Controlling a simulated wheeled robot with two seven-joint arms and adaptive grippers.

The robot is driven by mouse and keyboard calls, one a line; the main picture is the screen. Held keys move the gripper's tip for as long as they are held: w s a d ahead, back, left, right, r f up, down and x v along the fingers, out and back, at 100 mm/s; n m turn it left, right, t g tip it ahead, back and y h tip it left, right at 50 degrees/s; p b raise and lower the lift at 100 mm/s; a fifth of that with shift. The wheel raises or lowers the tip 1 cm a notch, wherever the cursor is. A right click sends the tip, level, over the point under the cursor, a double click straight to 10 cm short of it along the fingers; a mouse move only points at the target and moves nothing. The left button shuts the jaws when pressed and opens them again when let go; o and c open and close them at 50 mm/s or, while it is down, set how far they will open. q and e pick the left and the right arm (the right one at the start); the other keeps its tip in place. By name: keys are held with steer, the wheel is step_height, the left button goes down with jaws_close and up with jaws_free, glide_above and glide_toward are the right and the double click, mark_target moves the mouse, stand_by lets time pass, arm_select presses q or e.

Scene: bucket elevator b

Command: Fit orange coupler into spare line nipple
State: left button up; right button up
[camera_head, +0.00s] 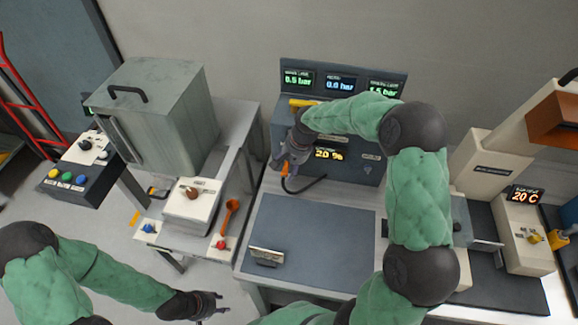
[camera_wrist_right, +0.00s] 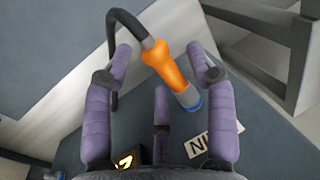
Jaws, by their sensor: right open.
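The orange coupler (camera_head: 285,168) is at the left side of the grey console with the displays. In the right wrist view the orange coupler (camera_wrist_right: 165,66) has a black hose (camera_wrist_right: 128,22) at one end and a grey nose with a blue ring at the other. My right gripper (camera_head: 279,158) is at the coupler. Its purple fingers (camera_wrist_right: 160,62) are open on either side of the coupler, with gaps visible. My left gripper (camera_head: 213,303) hangs low at the bottom, far from the coupler; its jaw state is unclear. I cannot make out the spare line nipple for certain.
A blue-grey mat (camera_head: 310,235) lies before the console (camera_head: 340,80), with a small plate holder (camera_head: 266,256) on it. A grey metal box (camera_head: 155,115) stands left. A white label reading "NI" (camera_wrist_right: 213,143) is partly hidden by a finger.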

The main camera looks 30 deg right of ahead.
jaws_close()
steer(key=shift+r, duration=0.1)
steer(key=shift+s+a, duration=0.1)
steer(key=shift+a, duration=0.05)
stand_by(0.3)
steer(key=shift+s+a, duration=0.2)
steer(key=shift+s+a, duration=0.15)
steer(key=shift+s, duration=0.1)
steer(key=shift+s+a+p, duration=0.15)
steer(key=shift+s+a, duration=0.35)
steer(key=shift+s, duration=0.2)
steer(key=shift+s+a+p, duration=0.15)
steer(key=shift+s+a, duration=0.35)
steer(key=shift+s, duration=0.15)
steer(key=shift+s+a, duration=0.1)
steer(key=shift+s, duration=0.1)
steer(key=shift+s+a, duration=0.6)
steer(key=shift+s, duration=0.2)
steer(key=shift+s+a, duration=0.6)
steer(key=shift+s, duration=0.15)
steer(key=shift+d, duration=0.1)
